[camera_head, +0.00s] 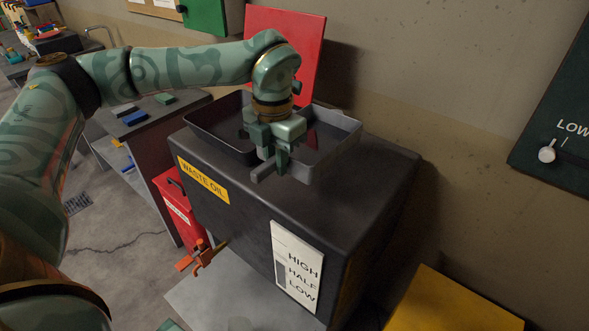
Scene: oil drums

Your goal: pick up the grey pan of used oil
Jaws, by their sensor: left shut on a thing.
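The grey pan (338,142) is on top of the black waste oil tank (350,185), with dark liquid showing inside it. A dark tray-like basin (222,136) shows just left of the pan; the arm hides where the two meet. My left gripper (274,157) comes down from above at the pan's near left side. It is shut on the pan, at a grey bar-like part of its near edge. I cannot tell whether the pan is lifted or resting. My right gripper is not in view.
A red panel (287,42) stands upright behind the pan, close to my left wrist. A dark gauge board (565,120) hangs on the right wall. A red box (178,215) and an orange tap (203,256) are at the tank's left. A yellow surface (450,305) is lower right.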

